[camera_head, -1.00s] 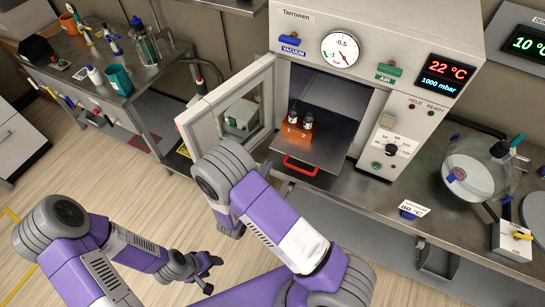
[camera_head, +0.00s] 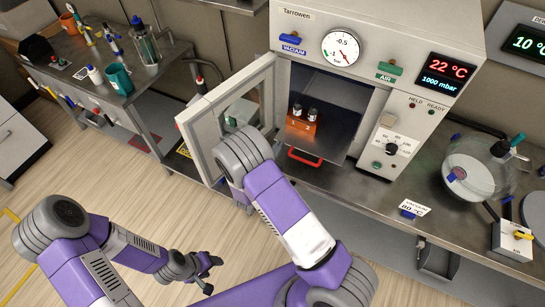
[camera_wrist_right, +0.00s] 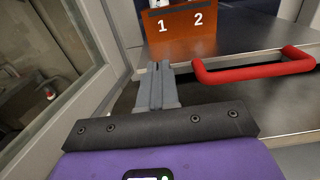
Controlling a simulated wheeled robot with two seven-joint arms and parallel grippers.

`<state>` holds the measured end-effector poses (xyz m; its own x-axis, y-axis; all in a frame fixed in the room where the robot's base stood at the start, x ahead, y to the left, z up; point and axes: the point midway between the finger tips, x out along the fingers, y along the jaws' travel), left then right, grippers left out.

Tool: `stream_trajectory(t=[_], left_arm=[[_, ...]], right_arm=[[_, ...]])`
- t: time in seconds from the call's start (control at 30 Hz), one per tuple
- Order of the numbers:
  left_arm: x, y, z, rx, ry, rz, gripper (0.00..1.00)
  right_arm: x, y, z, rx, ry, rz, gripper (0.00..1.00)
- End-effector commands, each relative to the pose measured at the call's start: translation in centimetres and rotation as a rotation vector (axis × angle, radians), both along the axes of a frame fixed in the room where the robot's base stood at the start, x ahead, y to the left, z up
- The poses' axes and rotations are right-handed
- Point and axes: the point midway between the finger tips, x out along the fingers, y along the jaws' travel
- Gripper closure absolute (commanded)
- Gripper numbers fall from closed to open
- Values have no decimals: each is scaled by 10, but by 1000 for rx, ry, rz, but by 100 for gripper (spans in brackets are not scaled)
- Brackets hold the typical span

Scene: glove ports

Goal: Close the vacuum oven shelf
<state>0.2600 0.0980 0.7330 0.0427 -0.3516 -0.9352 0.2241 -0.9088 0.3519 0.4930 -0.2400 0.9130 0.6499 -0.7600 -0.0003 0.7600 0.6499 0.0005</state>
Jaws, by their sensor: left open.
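The vacuum oven (camera_head: 300,28) stands on the bench with its door (camera_head: 230,105) swung open to the left. Its metal shelf (camera_head: 335,125) sticks partly out, with a red handle (camera_head: 305,157) on the front edge. An orange block (camera_head: 301,126) marked 1 and 2 holds two small vials on the shelf. In the right wrist view, my right gripper (camera_wrist_right: 160,72) is shut and empty, its tips at the shelf's front edge, left of the red handle (camera_wrist_right: 255,68); contact seems likely. The arm hides it in the head view. My left gripper (camera_head: 210,274) is open and empty, low over the floor.
The open door stands close on the left of my right gripper, and its window frame (camera_wrist_right: 85,75) shows in the wrist view. A glass vessel (camera_head: 475,175) stands on the bench to the right. A side table (camera_head: 150,95) stands at the back left.

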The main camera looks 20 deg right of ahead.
Motion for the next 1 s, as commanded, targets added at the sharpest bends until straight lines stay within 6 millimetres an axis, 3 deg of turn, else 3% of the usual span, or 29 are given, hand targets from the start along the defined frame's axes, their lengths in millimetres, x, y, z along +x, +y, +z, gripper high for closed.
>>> stream_trajectory(t=[0.03,0.2,0.37,0.8,1.0], left_arm=[[0,0,-3,0,0,0,44],[0,0,-8,0,0,0,44],[0,0,-11,0,0,0,44],[0,0,-10,0,0,0,44],[0,0,-7,0,0,0,44]], right_arm=[[10,-15,0,-3,-6,-7,100],[39,-49,0,-3,-6,-6,100],[55,-65,1,-2,-3,-3,100],[57,-67,1,-2,-1,0,100],[48,-51,2,-2,1,3,100]])
